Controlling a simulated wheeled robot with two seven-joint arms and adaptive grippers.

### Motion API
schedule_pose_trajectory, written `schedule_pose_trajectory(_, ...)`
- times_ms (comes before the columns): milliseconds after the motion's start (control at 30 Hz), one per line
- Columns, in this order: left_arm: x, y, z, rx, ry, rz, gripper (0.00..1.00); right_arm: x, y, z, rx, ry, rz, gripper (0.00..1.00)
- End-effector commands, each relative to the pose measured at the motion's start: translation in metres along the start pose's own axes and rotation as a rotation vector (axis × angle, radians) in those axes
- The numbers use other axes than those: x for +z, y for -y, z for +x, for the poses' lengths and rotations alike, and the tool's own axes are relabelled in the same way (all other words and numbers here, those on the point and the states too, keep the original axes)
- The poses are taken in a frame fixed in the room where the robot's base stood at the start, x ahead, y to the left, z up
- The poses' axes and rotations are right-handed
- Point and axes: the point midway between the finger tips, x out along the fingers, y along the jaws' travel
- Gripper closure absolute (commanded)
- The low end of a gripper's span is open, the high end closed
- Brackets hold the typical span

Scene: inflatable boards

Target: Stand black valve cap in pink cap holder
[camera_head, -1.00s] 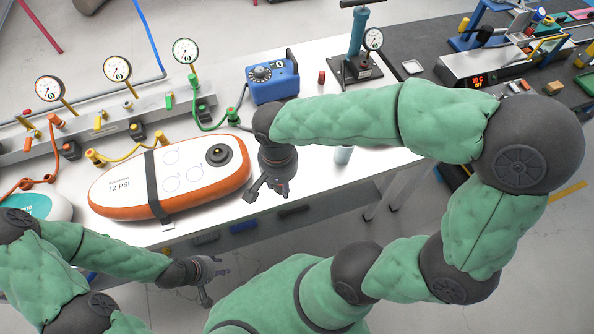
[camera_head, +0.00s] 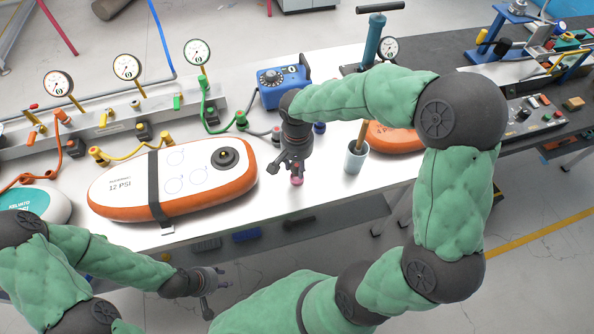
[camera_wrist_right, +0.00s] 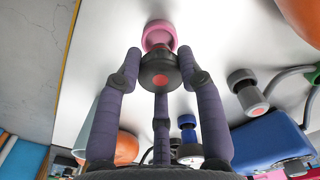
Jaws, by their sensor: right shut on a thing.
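My right gripper (camera_head: 294,168) is over the front part of the white bench. In the right wrist view, the fingers of my right gripper (camera_wrist_right: 160,75) are closed around the black valve cap (camera_wrist_right: 160,78), which has a red centre. The pink cap holder (camera_wrist_right: 158,34) is just beyond the cap; the cap overlaps it in this view, and I cannot tell whether they touch. In the head view the pink cap holder (camera_head: 297,180) shows right below the fingertips, and the cap is mostly hidden. My left gripper (camera_head: 215,287) is open and empty in front of the bench.
An orange-rimmed white board (camera_head: 130,185) lies left of the right gripper. A cup (camera_head: 355,158) holding a stick stands to the right, beside another orange board (camera_head: 395,138). A blue pump box (camera_head: 283,90) is behind. Several gauges (camera_head: 127,67) line the back.

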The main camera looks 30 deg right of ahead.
Motion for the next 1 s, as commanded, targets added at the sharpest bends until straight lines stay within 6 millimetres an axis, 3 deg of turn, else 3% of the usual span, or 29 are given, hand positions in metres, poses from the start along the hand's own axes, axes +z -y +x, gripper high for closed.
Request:
schedule_pose_trajectory(33,0.000,0.002,0.005,0.000,0.000,0.000,0.60,0.002,-0.001,0.012,0.003,0.005,0.000,0.90)
schedule_pose_trajectory(167,0.000,0.004,0.010,0.000,0.000,0.000,0.60,0.002,-0.001,0.028,0.002,0.003,0.000,0.90)
schedule_pose_trajectory(567,-0.001,0.004,0.012,0.000,0.000,0.000,0.60,0.002,0.000,0.032,0.001,0.001,0.000,0.90)
schedule_pose_trajectory(600,-0.001,0.004,0.012,0.000,0.000,0.000,0.60,0.002,0.000,0.033,0.001,0.002,0.000,0.59)
schedule_pose_trajectory(667,0.000,0.004,0.012,0.000,0.000,0.000,0.60,0.002,0.000,0.032,0.001,0.002,0.000,0.42)
schedule_pose_trajectory(700,0.000,0.004,0.012,0.000,0.000,0.000,0.60,0.002,0.000,0.032,0.001,0.001,0.000,0.38)
schedule_pose_trajectory(1000,-0.001,0.004,0.011,0.000,0.000,0.000,0.60,0.002,0.000,0.031,0.001,0.001,0.000,0.38)
